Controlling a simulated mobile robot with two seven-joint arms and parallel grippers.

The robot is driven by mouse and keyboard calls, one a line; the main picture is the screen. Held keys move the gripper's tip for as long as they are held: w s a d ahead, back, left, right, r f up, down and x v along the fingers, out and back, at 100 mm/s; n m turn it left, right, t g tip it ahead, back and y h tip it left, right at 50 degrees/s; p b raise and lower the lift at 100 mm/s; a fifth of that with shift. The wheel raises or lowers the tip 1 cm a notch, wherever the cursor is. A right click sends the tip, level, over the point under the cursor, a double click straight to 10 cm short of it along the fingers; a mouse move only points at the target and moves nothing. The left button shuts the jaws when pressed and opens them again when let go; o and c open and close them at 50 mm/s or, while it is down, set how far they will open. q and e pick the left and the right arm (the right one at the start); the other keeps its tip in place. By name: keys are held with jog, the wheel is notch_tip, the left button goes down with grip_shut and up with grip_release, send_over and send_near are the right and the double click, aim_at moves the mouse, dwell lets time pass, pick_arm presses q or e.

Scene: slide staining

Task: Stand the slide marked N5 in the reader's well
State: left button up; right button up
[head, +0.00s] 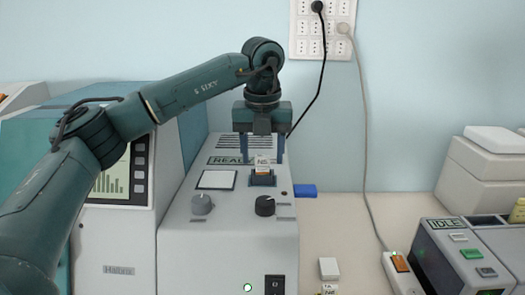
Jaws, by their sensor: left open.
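The reader (230,235) is a grey box with READ lettering partly hidden behind my gripper. A slide with a white label and an orange part (262,169) stands upright in the reader's dark well (263,181). Its small lettering is hard to read, so I cannot confirm N5. My left gripper (262,157) points down over the well, open, with one finger on each side of the slide and a gap to both. My right gripper is not in view.
Knobs (264,206) and a white pad (216,180) sit on the reader's top.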

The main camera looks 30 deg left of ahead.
pick_arm(q)
notch_tip(320, 180, up, 13)
jog(key=s, duration=0.1)
jog(key=shift+s+d, duration=0.2)
jog(key=shift+d, duration=0.15)
dwell(0.6)
